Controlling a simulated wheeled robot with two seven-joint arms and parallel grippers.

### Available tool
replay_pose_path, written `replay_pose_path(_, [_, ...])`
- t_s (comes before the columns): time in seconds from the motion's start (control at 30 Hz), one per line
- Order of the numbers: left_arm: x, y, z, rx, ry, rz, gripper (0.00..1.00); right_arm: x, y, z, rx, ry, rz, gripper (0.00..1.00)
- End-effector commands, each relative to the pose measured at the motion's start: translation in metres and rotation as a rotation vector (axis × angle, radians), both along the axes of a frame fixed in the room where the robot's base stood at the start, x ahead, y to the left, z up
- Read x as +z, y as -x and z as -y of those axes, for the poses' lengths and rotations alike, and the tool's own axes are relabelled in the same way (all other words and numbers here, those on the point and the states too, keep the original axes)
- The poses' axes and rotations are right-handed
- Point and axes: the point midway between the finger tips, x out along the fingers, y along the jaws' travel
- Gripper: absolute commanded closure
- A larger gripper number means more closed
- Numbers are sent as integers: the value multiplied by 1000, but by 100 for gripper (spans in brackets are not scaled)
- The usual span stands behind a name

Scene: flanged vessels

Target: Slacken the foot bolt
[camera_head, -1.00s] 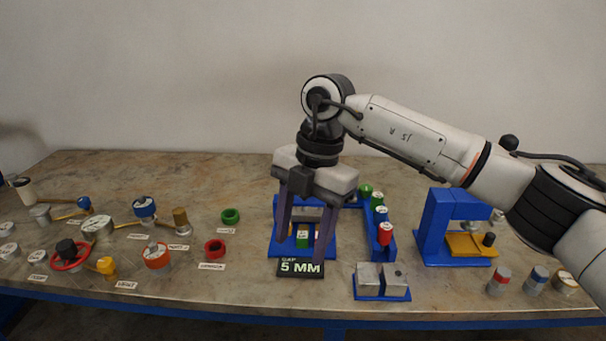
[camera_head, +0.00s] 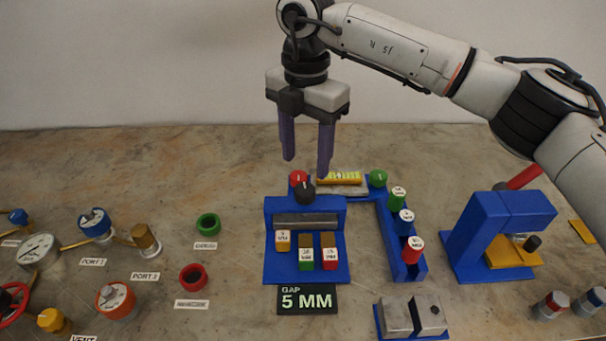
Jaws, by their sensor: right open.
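My right gripper (camera_head: 307,166) hangs fingers-down above the back of a blue fixture (camera_head: 280,265). Its two purple fingers are apart with nothing between them. Just below the fingertips are a red knob (camera_head: 298,177) and a black knob (camera_head: 304,190) at the fixture's top. A grey bar (camera_head: 305,221) crosses the fixture, and yellow, green and red labelled blocks stand on its base. A black sign (camera_head: 307,299) in front reads "GAP 5 MM". No part is labelled as a foot bolt, so I cannot tell which it is. My left gripper is out of view.
To the right are a blue rack (camera_head: 404,262) with green, blue and red capped pieces, a blue press-like frame (camera_head: 480,239) and grey blocks (camera_head: 413,315). Green (camera_head: 208,225) and red (camera_head: 193,277) rings and labelled port fittings lie left. The table's back left is bare.

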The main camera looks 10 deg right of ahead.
Motion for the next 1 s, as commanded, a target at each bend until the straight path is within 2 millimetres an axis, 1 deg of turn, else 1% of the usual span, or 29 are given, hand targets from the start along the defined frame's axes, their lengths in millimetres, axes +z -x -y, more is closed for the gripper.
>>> replay_pose_path(0.03, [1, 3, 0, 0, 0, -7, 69, -11, 1, 1, -1, 2, -5, 48])
replay_pose_path(0.1, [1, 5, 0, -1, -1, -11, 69, -24, 1, 1, -1, 1, -4, 48])
replay_pose_path(0.2, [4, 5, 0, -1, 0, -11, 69, -42, 1, 0, -1, 1, -4, 48])
replay_pose_path(0.33, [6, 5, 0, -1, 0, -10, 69, -61, 1, 0, -1, 0, -3, 48])
replay_pose_path(0.5, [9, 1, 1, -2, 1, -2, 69, -73, 0, 0, -1, -1, -1, 48])
replay_pose_path(0.77, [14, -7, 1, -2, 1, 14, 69, -75, 0, 0, 0, 0, 0, 48])
replay_pose_path(0.8, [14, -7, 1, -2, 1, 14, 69, -75, 0, 0, 0, 0, 0, 49])
replay_pose_path(0.97, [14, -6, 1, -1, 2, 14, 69, -75, 0, 0, 0, -1, -1, 76])
replay_pose_path(1.0, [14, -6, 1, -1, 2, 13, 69, -75, 0, 0, 0, -1, -1, 83])
